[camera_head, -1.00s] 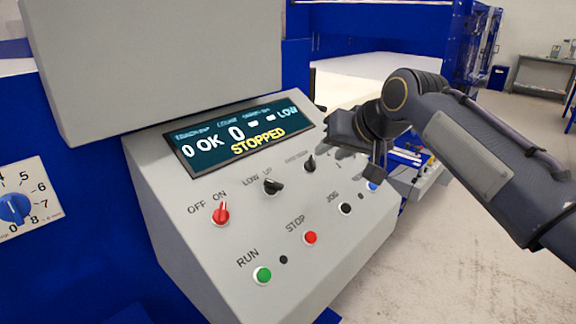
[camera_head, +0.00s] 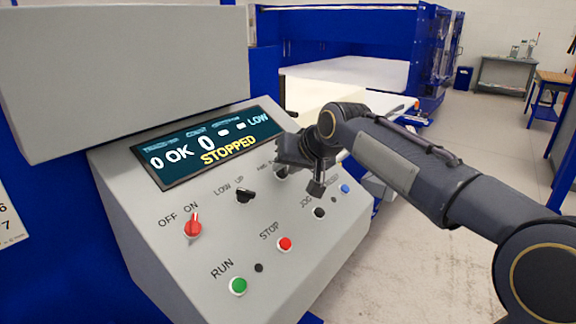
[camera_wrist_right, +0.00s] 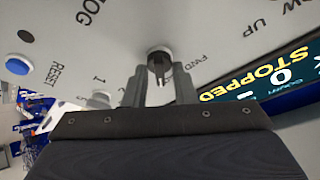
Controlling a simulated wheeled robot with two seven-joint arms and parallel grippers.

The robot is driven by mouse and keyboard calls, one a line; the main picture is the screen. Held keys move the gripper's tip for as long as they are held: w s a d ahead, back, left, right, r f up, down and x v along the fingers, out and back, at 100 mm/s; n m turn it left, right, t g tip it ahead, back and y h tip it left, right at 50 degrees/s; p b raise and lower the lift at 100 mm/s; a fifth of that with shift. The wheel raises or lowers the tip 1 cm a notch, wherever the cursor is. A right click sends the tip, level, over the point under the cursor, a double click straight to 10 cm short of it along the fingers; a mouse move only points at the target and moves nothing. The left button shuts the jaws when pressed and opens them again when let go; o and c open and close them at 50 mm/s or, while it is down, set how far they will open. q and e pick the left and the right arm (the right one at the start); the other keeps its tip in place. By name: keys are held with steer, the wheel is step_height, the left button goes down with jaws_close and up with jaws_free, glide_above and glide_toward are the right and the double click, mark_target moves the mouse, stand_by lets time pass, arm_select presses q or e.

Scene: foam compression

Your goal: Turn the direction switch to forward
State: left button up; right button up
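The direction switch is a small black knob on a pale ring, marked FWD, in the right wrist view (camera_wrist_right: 159,62). In the head view its knob (camera_head: 282,172) is mostly hidden by my right gripper. My right gripper (camera_head: 290,162) is over the upper right of the sloped grey panel (camera_head: 150,235). In the wrist view its two fingers (camera_wrist_right: 160,88) are apart, one on each side of the knob, with a gap between. I cannot tell whether they touch it. The panel display (camera_head: 212,145) reads STOPPED and LOW. My left gripper is not in view.
Nearby on the panel are the red OFF/ON switch (camera_head: 193,226), the black LOW/UP switch (camera_head: 244,195), the red STOP button (camera_head: 284,244), the green RUN button (camera_head: 238,286), the black JOG button (camera_head: 319,212) and the blue RESET button (camera_head: 344,188). A grey box overhangs behind the display.

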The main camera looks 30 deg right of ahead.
steer(key=c, duration=0.4)
steer(key=n+y+b, duration=0.1)
steer(key=n+b, duration=0.1)
steer(key=n, duration=0.1)
steer(key=shift+f+n, duration=0.15)
steer(key=shift+n, duration=0.15)
steer(key=n+y+b, duration=0.2)
steer(key=n, duration=0.3)
steer(key=shift+d, duration=0.15)
steer(key=n+y, duration=0.1)
steer(key=n, duration=0.3)
steer(key=shift+w+g+b, duration=0.1)
steer(key=shift+g+b, duration=0.25)
steer(key=shift+g, duration=0.05)
steer(key=n+g+y, duration=0.1)
steer(key=n, duration=0.3)
steer(key=shift+n, duration=0.3)
steer(key=shift+p, duration=0.3)
